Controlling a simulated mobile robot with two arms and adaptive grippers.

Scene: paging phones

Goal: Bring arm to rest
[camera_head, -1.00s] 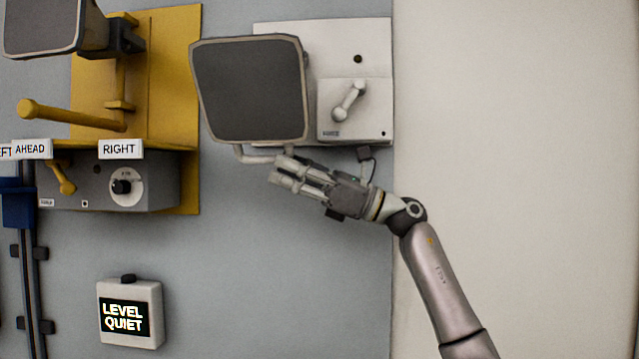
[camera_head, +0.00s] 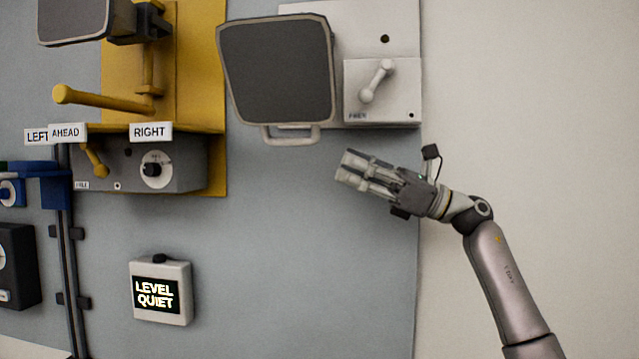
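My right arm comes in from the lower right. Its gripper (camera_head: 349,168) is in front of the grey wall panel, below and right of the grey-faced paging phone (camera_head: 278,70) and its pale loop handle (camera_head: 290,136). The gripper is apart from the handle, and no object shows in it. Its fingers lie close together in this slanted view, so the gap is unclear. My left gripper is out of view.
A white plate with a lever (camera_head: 375,82) is above the gripper. A yellow bracket (camera_head: 200,70), a grey control box (camera_head: 118,162) and a LEVEL QUIET sign box (camera_head: 161,293) are to the left. The pale wall (camera_head: 540,120) at right is bare.

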